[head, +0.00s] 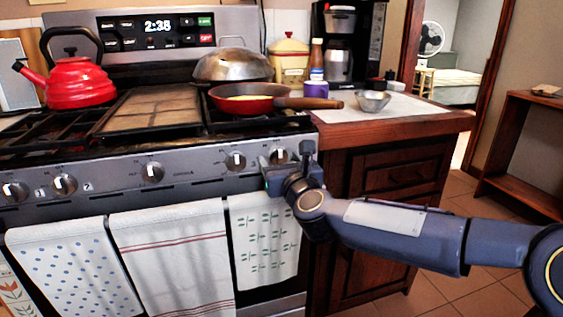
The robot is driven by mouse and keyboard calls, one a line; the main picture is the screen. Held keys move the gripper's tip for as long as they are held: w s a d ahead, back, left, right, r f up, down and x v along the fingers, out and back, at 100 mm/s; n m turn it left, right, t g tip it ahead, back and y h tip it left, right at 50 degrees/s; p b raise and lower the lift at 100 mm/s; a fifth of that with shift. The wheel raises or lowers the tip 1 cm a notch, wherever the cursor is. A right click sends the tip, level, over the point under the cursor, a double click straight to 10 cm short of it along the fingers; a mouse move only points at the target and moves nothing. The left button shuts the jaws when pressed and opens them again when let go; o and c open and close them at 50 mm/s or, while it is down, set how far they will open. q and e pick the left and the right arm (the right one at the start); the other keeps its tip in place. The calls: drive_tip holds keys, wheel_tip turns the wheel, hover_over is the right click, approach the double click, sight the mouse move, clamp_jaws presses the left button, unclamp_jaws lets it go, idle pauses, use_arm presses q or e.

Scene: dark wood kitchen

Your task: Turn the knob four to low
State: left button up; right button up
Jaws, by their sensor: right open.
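The stove's front panel (197,170) carries a row of silver knobs. I take the rightmost knob (278,156) as knob four; its own number is not readable here. Another knob (236,161) sits just to its left. My right gripper (285,161) is open in front of the panel at the rightmost knob, with one finger to the left of the knob and the other to its right. Whether the fingers touch the knob cannot be told. The gripper hides the lower part of this knob. My left gripper is not in view.
A red pan (242,104) stands on the right burners, its wooden handle (310,103) reaching over the counter (425,114). A red kettle (80,84) stands at the left. Towels (172,262) hang below the panel. Floor (485,200) shows open at the right.

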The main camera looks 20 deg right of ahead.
drive_tip(key=shift+c, duration=0.4)
drive_tip(key=c, duration=0.9)
